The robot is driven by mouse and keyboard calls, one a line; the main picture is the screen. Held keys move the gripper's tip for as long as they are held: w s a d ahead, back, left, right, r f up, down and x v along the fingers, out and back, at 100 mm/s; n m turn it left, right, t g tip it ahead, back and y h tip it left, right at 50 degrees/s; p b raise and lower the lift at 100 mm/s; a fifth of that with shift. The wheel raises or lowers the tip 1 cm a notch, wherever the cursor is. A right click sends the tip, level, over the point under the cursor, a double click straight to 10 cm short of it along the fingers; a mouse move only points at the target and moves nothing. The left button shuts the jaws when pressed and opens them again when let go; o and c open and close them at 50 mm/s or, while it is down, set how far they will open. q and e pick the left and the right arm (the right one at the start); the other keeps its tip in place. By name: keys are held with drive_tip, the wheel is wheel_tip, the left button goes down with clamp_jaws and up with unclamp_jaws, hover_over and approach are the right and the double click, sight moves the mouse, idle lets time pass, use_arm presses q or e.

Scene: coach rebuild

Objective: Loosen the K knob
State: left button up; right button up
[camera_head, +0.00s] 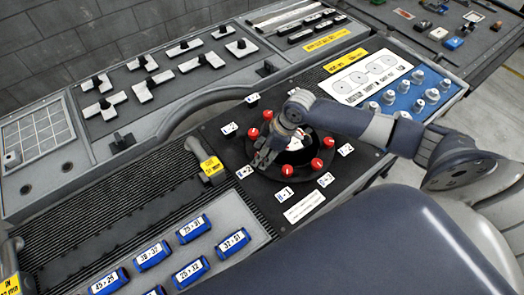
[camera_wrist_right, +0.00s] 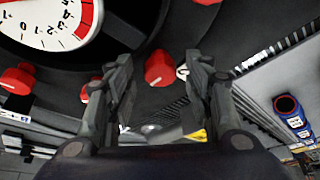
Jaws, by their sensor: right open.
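Several red knobs, including one at the upper left (camera_head: 268,114) and one at the right (camera_head: 328,142), ring a round dial on a black panel (camera_head: 232,152). My right gripper (camera_head: 263,158) is over the left part of the ring, pointing down. In the right wrist view its open fingers (camera_wrist_right: 160,80) straddle the line to one red knob (camera_wrist_right: 160,68), with visible gaps on both sides. Contact is not seen. My left gripper is out of view.
More red knobs (camera_wrist_right: 18,78) and the white dial face (camera_wrist_right: 45,22) lie close beside the fingers. A yellow-tagged grey handle (camera_head: 208,163) stands left of the ring. Blue labelled cylinders (camera_head: 193,228) lie in a tray nearer me. A blue panel with pale knobs (camera_head: 408,97) is at right.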

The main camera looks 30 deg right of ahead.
drive_tip(key=shift+f, duration=0.1)
drive_tip(key=shift+c, duration=1.2)
drive_tip(key=c, duration=0.8)
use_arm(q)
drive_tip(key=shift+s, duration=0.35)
